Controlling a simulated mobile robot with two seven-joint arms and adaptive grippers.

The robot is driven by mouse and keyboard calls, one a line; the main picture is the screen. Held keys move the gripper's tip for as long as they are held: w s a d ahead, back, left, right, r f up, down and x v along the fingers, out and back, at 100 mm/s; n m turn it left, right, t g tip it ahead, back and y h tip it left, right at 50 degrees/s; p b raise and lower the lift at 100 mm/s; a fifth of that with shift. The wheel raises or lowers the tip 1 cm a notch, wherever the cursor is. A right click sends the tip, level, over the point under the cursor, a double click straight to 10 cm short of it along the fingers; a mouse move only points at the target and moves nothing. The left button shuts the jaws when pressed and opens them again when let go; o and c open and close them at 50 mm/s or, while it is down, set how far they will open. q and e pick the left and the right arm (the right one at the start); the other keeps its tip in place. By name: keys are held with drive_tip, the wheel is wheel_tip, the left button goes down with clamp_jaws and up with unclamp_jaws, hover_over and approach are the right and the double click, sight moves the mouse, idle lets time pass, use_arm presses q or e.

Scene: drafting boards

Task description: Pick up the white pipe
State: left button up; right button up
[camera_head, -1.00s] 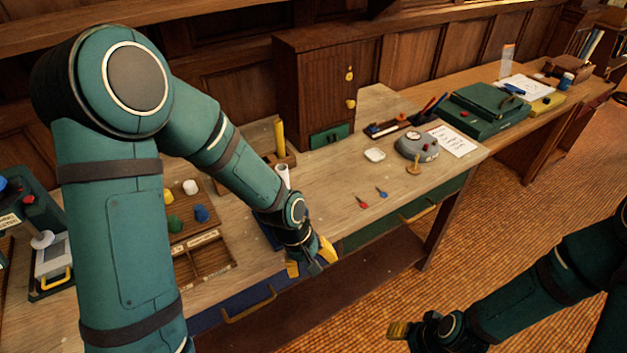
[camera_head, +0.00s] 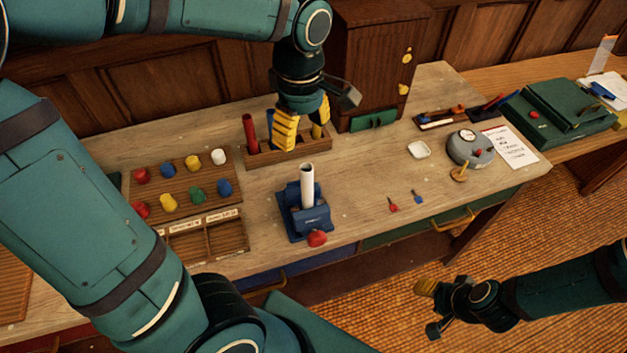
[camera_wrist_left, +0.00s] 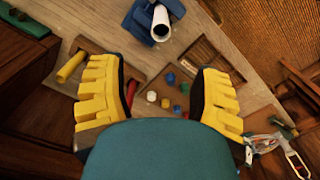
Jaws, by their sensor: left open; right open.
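The white pipe (camera_head: 307,185) stands upright in a blue vise-like holder (camera_head: 308,222) with a red knob, near the table's front edge. In the left wrist view the pipe (camera_wrist_left: 160,24) shows its open end at the top, beyond the fingers. My left gripper (camera_head: 302,128) is open with yellow fingers pointing down, above and behind the pipe, over the wooden rack. It is apart from the pipe, and its open fingers (camera_wrist_left: 155,95) also show in the left wrist view. My right gripper (camera_head: 430,308) is open and empty, off the table's front at the lower right.
A wooden rack (camera_head: 262,158) holds a red tube and others partly hidden by my left gripper. A tray of coloured knobs (camera_head: 187,192) and a compartment tray (camera_head: 213,240) lie left. A cabinet (camera_head: 375,60) stands behind. Two small darts and a white dish (camera_head: 419,150) lie right.

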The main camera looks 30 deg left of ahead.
sight(307, 167)
use_arm(q)
drive_tip(key=f, duration=0.6)
drive_tip(key=shift+s+f+b, duration=0.15)
drive_tip(key=shift+s+b, duration=0.1)
drive_tip(key=shift+b, duration=0.15)
drive_tip(key=shift+w+d+f, duration=0.1)
drive_tip(key=shift+d+f, duration=0.1)
drive_tip(key=shift+f, duration=1.4)
drive_tip(key=shift+w+d+f, duration=0.1)
drive_tip(key=shift+d+f, duration=0.1)
drive_tip(key=shift+f, duration=1.35)
clamp_jaws()
